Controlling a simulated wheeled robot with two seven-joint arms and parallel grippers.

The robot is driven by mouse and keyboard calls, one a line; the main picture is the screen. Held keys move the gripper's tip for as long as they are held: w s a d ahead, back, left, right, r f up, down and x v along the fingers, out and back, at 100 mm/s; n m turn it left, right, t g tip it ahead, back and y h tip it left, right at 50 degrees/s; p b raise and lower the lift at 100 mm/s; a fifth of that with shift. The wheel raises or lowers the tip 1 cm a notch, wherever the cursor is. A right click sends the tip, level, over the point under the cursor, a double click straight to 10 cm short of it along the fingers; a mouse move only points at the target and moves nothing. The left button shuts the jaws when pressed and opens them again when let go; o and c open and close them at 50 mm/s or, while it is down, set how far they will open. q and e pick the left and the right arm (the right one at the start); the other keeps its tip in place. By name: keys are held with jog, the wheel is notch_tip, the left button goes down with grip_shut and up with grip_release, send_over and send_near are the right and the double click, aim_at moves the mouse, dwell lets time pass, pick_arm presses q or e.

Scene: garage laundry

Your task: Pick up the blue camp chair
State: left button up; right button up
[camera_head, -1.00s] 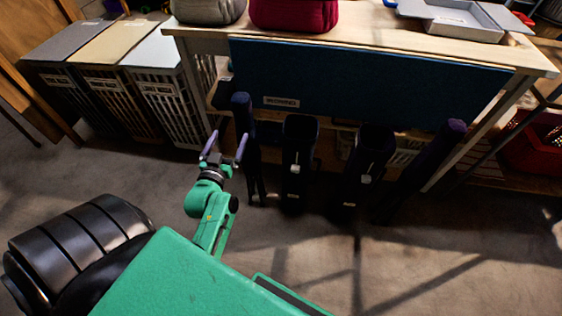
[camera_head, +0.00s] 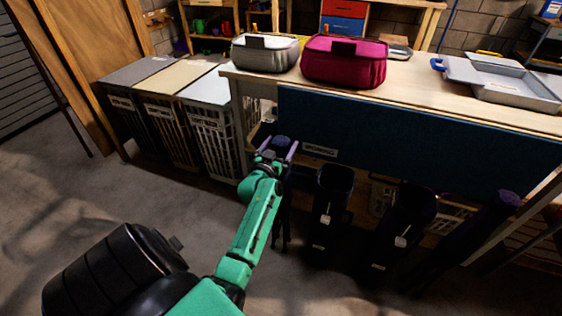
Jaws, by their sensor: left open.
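My left gripper (camera_head: 278,149) is open at the front of the workbench, with its two purple fingers apart. A dark blue, slim folded bundle, which looks like the camp chair (camera_head: 283,140), stands upright there. Its rounded top shows between the fingertips. I cannot tell whether the fingers are around it or only in front of it. My gripper and arm hide part of its body. A similar dark purple-blue bundle (camera_head: 495,212) leans at the right end of the row. My right gripper is not in view.
Two dark open-topped holders with tags, a left one (camera_head: 331,200) and a right one (camera_head: 405,225), stand between the bundles. The workbench (camera_head: 430,88) has a blue front panel (camera_head: 400,145). Slatted hampers (camera_head: 208,125) stand left.

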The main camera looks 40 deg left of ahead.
pick_arm(q)
grip_shut()
jog(key=shift+r, duration=0.25)
jog(key=shift+r, duration=0.1)
